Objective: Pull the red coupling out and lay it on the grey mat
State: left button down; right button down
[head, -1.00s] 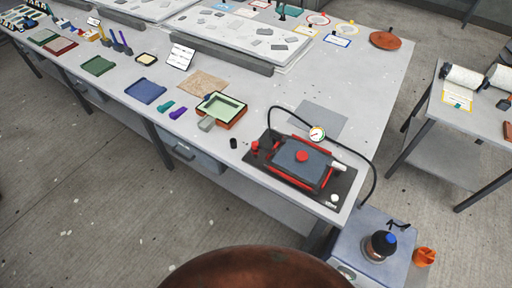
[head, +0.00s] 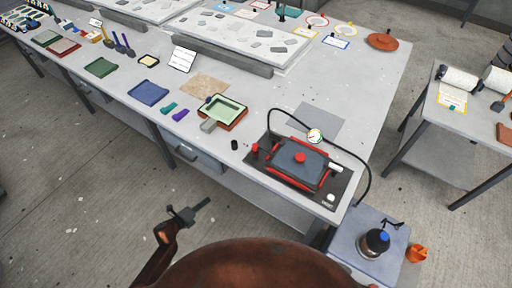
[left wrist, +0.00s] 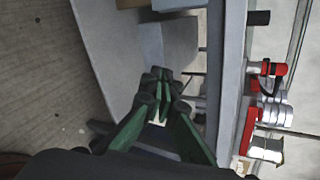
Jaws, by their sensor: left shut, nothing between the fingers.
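The small red coupling (head: 255,148) sits at the left corner of the black base plate of the press-like device. It also shows in the left wrist view (left wrist: 274,68), at the right side. The grey mat (head: 319,121) lies bare on the table behind the device, partly crossed by the black hose and gauge. My left gripper (head: 207,203) is shut and empty, in front of the table edge and well apart from the coupling. Its green fingers (left wrist: 161,80) meet in the left wrist view. My right gripper is not in view.
The device (head: 300,162) has a red knob and a pressure gauge (head: 315,136) on a hose. A black cylinder (head: 234,145) and a green-lined mould (head: 224,111) stand to its left.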

pick_arm(q)
jog(key=s+d+r+m+g+h+p, duration=0.15)
jog(key=d+r+m+g, duration=0.35)
jog(key=r+m, duration=0.55)
jog(key=s+d+r+m+g+h+p, duration=0.1)
jog(key=d+r+m+g+h+p, duration=0.15)
jog(key=d+r+m, duration=0.8)
jog(key=s+a+r+m+g+y+p, duration=0.25)
jog(key=s+a+m+y, duration=0.35)
jog(key=m, duration=0.8)
jog(key=a+r+m+y+p, duration=0.1)
jog(key=a+m+y, duration=0.1)
jog(key=a+m, duration=0.2)
jog(key=s+a+r+m+y+p, duration=0.1)
jog(key=a+m+y, duration=0.2)
jog(key=a, duration=0.5)
jog(key=shift+a+r+m+p, duration=0.2)
jog(key=shift+m+p, duration=0.1)
jog(key=shift+m, duration=0.5)
